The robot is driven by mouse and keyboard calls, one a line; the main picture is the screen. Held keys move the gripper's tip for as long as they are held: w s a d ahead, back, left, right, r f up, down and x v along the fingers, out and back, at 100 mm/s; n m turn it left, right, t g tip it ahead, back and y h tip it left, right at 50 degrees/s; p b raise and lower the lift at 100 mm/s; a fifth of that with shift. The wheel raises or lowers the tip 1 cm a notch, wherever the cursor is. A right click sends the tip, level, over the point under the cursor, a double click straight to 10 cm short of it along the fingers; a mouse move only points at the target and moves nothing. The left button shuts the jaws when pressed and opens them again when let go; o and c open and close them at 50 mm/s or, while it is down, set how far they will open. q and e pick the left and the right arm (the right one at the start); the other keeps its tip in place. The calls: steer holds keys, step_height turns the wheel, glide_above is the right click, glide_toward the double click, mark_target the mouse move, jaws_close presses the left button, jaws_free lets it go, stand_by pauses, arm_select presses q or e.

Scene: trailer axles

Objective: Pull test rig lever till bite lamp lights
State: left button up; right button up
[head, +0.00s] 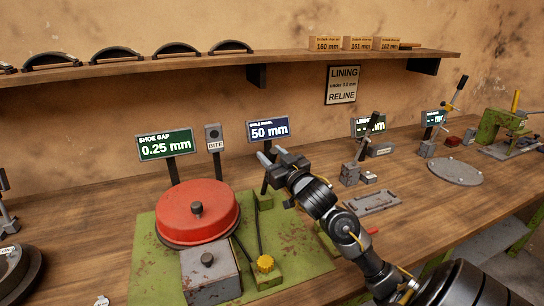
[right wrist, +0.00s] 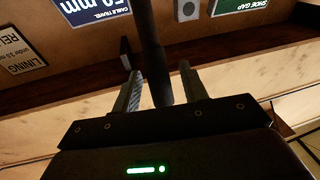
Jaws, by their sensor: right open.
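The test rig has a green base plate (head: 150,270) with a red drum (head: 197,208) on it. The grey BITE lamp box (head: 213,132) stands behind the drum; its round lens looks grey and unlit, and the box also shows in the right wrist view (right wrist: 187,10). My right gripper (head: 268,158) is open at the rig's back right, in front of the blue cable travel sign. In the right wrist view a dark upright bar (right wrist: 150,50), apparently the lever, stands between the spread fingers. The gripper mostly hides it in the head view. My left gripper is out of view.
The blue sign (head: 268,129) reads 50 mm and the green shoe gap sign (head: 165,145) reads 0.25 mm. A grey block (head: 208,278) and a yellow knob (head: 265,263) are on the rig's front. Other levers and a round plate (head: 455,172) stand to the right.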

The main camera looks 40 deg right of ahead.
steer(key=shift+s, duration=0.1)
steer(key=shift+s+a+f, duration=0.1)
steer(key=shift+s+f, duration=0.05)
steer(key=shift+s, duration=0.1)
steer(key=s+a+f, duration=0.1)
steer(key=s, duration=0.9)
steer(key=shift+a, duration=0.2)
steer(key=shift+p, duration=0.35)
